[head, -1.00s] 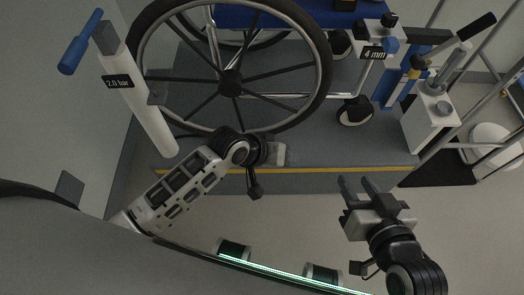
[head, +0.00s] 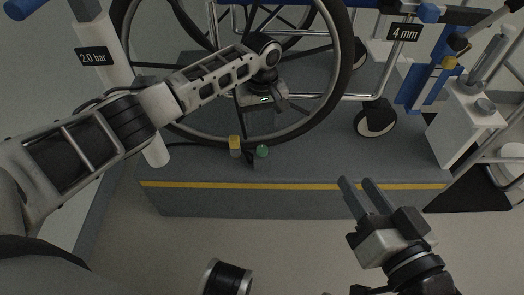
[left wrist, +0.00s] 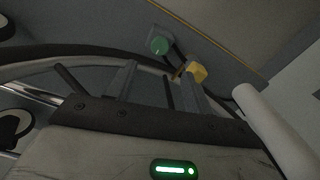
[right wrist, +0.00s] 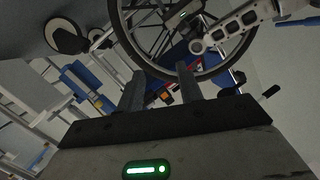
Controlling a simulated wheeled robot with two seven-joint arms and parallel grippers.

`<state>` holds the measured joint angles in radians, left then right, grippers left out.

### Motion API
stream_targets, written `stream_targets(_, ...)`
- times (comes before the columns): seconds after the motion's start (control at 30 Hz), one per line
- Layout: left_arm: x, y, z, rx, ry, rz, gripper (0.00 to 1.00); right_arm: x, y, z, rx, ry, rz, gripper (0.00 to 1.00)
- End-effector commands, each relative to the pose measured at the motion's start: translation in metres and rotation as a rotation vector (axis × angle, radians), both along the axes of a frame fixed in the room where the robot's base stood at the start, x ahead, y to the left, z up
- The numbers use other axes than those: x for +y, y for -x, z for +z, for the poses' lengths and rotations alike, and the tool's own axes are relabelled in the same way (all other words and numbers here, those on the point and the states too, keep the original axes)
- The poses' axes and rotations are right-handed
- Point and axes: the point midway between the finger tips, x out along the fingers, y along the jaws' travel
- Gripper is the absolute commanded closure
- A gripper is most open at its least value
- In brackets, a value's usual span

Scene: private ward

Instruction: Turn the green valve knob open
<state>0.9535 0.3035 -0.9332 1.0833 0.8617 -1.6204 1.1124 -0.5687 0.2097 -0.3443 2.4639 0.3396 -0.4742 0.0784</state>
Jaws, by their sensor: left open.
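The green valve knob (head: 262,152) stands on the grey platform in front of the big wheelchair wheel. A yellow knob (head: 235,143) stands just left of it. My left gripper (head: 272,102) is above the wheel, beyond the green knob in the head view. In the left wrist view the green knob (left wrist: 159,46) lies past the fingertips, between their lines and apart from them. The yellow knob (left wrist: 197,73) is by the right finger. The left gripper is open and empty. My right gripper (head: 357,182) is open and empty over the platform's front edge.
The wheelchair wheel (head: 325,105) rises right behind the knobs. A white post marked 2.0 bar (head: 150,145) stands at left. A caster (head: 376,119) and a white pump unit (head: 465,120) are at right.

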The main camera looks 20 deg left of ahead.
Motion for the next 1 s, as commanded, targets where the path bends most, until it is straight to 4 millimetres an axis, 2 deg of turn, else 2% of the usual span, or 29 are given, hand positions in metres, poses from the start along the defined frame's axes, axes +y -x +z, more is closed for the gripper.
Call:
stream_targets(0.03, 0.000, 0.000, -0.019, 0.003, -0.001, 0.000, 0.48, 0.001, 0.000, -0.004, -0.009, -0.030, 0.003, 0.64)
stream_targets(0.23, 0.000, 0.000, -0.063, 0.001, -0.002, -0.001, 0.48, 0.004, -0.003, 0.006, -0.062, -0.125, 0.013, 0.64)
stream_targets(0.4, 0.000, 0.000, -0.089, 0.000, 0.000, -0.002, 0.48, -0.001, -0.019, 0.034, -0.309, -0.053, -0.004, 0.64)
stream_targets(0.63, 0.000, 0.000, -0.106, -0.001, 0.000, -0.002, 0.48, -0.004, -0.023, 0.059, -0.497, -0.002, -0.018, 0.64)
stream_targets(0.97, -0.001, 0.000, -0.107, -0.002, 0.001, -0.003, 0.48, -0.005, -0.023, 0.064, -0.524, 0.004, -0.021, 0.64)
stream_targets(1.0, -0.001, 0.000, -0.107, -0.002, 0.001, -0.003, 0.59, -0.005, -0.024, 0.064, -0.524, 0.004, -0.021, 0.64)
